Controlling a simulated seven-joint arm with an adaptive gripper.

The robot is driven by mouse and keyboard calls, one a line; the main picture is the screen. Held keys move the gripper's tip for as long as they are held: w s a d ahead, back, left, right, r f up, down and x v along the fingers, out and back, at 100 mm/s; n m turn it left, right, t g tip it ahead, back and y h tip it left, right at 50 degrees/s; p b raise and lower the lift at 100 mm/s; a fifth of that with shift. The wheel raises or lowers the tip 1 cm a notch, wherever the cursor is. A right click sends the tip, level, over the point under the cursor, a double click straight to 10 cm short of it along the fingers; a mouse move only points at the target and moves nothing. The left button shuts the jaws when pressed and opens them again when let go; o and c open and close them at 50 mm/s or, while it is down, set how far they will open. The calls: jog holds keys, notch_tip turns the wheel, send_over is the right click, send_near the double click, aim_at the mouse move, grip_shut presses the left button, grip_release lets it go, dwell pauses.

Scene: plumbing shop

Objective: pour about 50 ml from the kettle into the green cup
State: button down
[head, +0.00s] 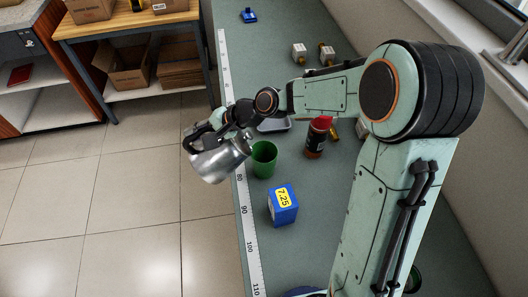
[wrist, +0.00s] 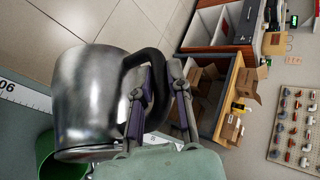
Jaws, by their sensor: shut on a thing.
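The kettle (head: 220,161) is shiny metal with a black handle. My gripper (head: 214,126) is shut on that handle and holds the kettle up at the bench's left edge. The kettle is tilted, and one end faces the green cup (head: 264,158). The cup stands upright on the bench, just right of the kettle. In the wrist view the kettle (wrist: 92,95) fills the left side, with my gripper's fingers (wrist: 158,82) at its handle. Part of the green cup (wrist: 47,158) shows below it. I see no stream, and the liquid level is hidden.
A blue box (head: 283,206) with a yellow label reading 7.25 stands in front of the cup. A red-capped dark bottle (head: 316,138) stands to the right, and a grey tray (head: 274,126) lies behind. A ruler strip (head: 241,190) runs along the bench's left edge.

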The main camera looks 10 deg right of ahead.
jog(key=shift+s+a+f+h, duration=0.1)
jog(key=shift+a+f+h, duration=0.3)
jog(key=shift+a+f, duration=0.1)
dwell(1.2)
